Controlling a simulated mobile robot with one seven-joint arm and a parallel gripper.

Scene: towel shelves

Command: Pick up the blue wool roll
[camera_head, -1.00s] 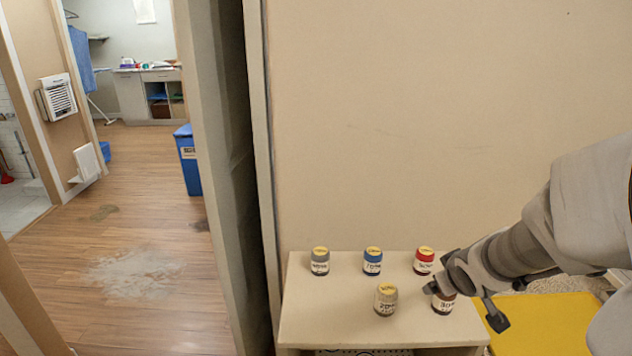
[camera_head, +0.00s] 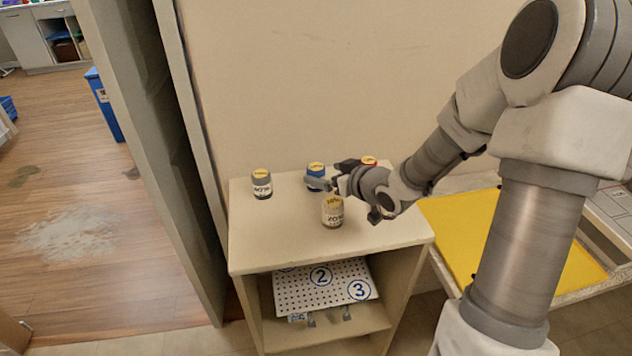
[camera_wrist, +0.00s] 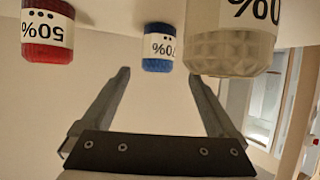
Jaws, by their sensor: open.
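In the wrist view, which is upside down, the blue roll (camera_wrist: 158,50) appears between and beyond the fingertips of my gripper (camera_wrist: 157,74). The fingers are spread with nothing between them. I cannot tell the exact gap to the roll.
A beige jar (camera_head: 333,211) stands in front of the blue roll, close to my gripper. A yellow panel (camera_head: 460,230) lies right of the cabinet (camera_head: 270,250). The cabinet top's front left is clear.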

